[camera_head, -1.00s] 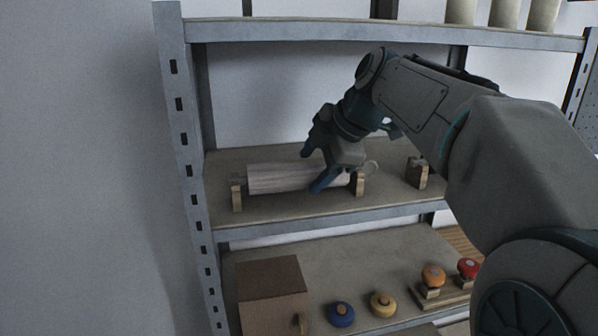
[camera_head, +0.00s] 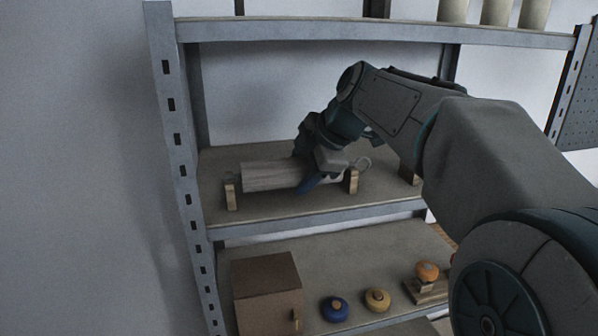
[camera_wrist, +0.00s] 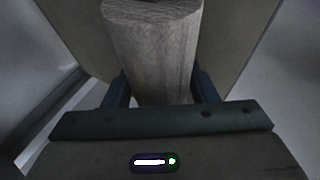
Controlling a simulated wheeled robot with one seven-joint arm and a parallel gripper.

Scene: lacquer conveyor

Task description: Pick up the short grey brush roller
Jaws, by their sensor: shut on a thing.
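The short grey brush roller (camera_head: 268,175) lies level, left to right, over the middle shelf, between two wooden cradle blocks, the left block (camera_head: 231,194) and the right block (camera_head: 352,181). My gripper (camera_head: 308,178) is shut on the roller, with its fingers on either side of the roller's right part. In the wrist view the grey roller (camera_wrist: 155,50) runs up from between my two blue fingers (camera_wrist: 158,92). Whether the roller touches the blocks cannot be told. My gripper hides part of the roller's right side.
A shelf board (camera_head: 370,30) with pale cylinders (camera_head: 497,12) is above. Another wooden block (camera_head: 409,174) stands right of the cradle. Below are a brown box (camera_head: 266,290), a blue knob (camera_head: 334,309), a yellow knob (camera_head: 377,300) and an orange knob (camera_head: 427,272). A metal post (camera_head: 180,150) stands left.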

